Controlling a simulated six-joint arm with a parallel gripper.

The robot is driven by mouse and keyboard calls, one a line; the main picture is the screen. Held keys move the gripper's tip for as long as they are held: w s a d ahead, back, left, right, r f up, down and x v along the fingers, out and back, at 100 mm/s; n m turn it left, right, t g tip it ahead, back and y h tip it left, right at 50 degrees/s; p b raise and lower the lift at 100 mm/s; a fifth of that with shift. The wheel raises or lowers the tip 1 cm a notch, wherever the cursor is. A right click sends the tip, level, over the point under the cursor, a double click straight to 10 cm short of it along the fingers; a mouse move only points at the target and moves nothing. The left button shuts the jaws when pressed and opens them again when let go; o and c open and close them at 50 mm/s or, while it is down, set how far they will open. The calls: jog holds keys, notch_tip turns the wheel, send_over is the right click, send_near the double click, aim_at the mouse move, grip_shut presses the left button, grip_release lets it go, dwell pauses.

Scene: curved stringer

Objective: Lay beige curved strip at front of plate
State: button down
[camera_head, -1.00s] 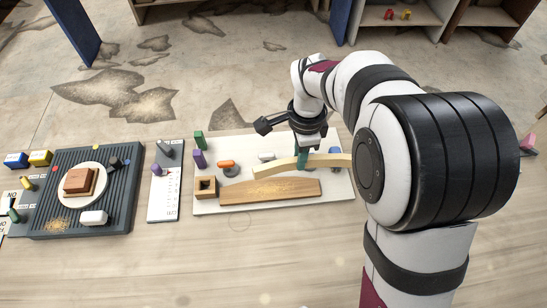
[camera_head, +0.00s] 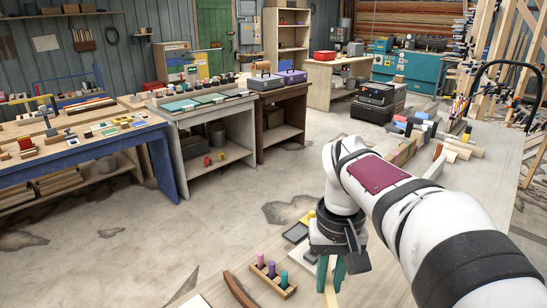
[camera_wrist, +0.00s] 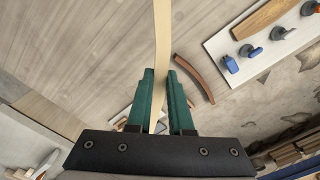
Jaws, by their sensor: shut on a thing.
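The beige curved strip (camera_wrist: 162,45) is between the two green fingers of my gripper (camera_wrist: 160,76) in the wrist view, its long end pointing away from me. In the head view my gripper (camera_head: 331,287) hangs at the lower middle, with a short piece of the strip showing between its fingers. The white plate (camera_wrist: 220,46) is at the upper right of the wrist view, apart from the gripper. A wide brown wooden piece (camera_wrist: 266,17) and several dark and blue holders are on it.
A reddish-brown curved strip (camera_wrist: 195,79) lies on the table near the fingers; it also shows in the head view (camera_head: 238,289). A wooden block with purple, pink and teal pegs (camera_head: 273,280) stands left of my gripper. Several tools and blocks (camera_head: 415,130) crowd the bench at right.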

jog(key=shift+s+d+r, duration=0.15)
jog(key=shift+d+r, duration=0.05)
jog(key=shift+d, duration=0.2)
jog(key=w+a+f+n, duration=0.3)
jog(key=a+n, duration=0.1)
jog(key=a, duration=0.4)
jog(key=w+a+f+n, duration=0.3)
jog(key=a+f+n, duration=0.1)
jog(key=a, duration=0.4)
jog(key=w+a+f+n, duration=0.25)
jog(key=a+n, duration=0.25)
jog(key=a, duration=0.4)
jog(key=s+a+f+n, duration=0.4)
jog(key=a+f+n, duration=0.3)
jog(key=a, duration=0.5)
jog(key=shift+m, duration=0.5)
jog(key=f, duration=0.3)
jog(key=a+f, duration=0.1)
jog(key=f, duration=0.5)
jog(key=shift+s+a+f, duration=0.1)
jog(key=shift+a+f, duration=0.05)
jog(key=shift+f, duration=0.05)
jog(key=shift+f, duration=0.15)
jog(key=c, duration=0.8)
grip_release()
